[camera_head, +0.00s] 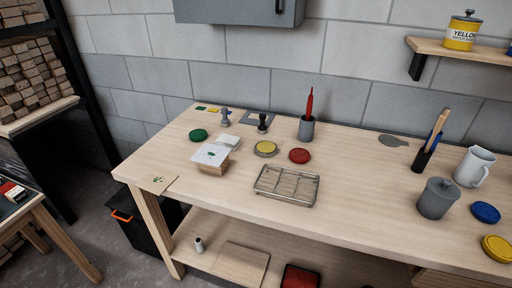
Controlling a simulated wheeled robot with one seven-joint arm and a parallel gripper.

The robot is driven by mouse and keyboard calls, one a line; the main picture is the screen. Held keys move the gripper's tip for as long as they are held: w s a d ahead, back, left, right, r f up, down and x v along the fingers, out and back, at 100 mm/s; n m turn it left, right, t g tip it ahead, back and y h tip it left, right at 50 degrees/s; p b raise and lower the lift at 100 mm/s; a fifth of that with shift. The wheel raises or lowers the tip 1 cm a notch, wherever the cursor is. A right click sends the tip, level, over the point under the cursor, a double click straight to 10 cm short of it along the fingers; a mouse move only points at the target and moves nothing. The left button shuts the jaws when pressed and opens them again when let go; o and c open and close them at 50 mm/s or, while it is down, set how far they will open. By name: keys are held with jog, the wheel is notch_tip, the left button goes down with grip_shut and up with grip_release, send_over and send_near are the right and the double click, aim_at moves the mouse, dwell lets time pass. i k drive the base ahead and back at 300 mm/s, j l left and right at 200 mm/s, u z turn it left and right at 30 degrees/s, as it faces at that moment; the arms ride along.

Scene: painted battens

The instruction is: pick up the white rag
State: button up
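I cannot make out a plain white rag for certain. A flat white sheet (211,154) with a small green mark lies on a wooden block on the left part of the workbench. Behind it is a smaller pale, flat piece (229,142), also white-looking; I cannot tell whether either is cloth or paper. My gripper is not in view.
The workbench (350,205) carries a wire rack (286,186), green (198,134) and red (299,155) discs, a grey cup with a red tool (306,128), a grey lidded pot (437,198) and a white jug (474,167). Its front middle is clear.

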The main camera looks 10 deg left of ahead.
aim_at(226, 140)
jog(key=i+j, duration=0.1)
jog(key=j, duration=0.8)
jog(key=i+j, duration=0.15)
jog(key=j, duration=0.25)
jog(key=j+u, duration=0.1)
jog(key=j, duration=0.35)
jog(key=i+j, duration=0.15)
jog(key=j, duration=0.3)
jog(key=i+j, duration=0.1)
jog(key=j, duration=0.3)
jog(key=i+j, duration=0.1)
jog(key=j, duration=0.35)
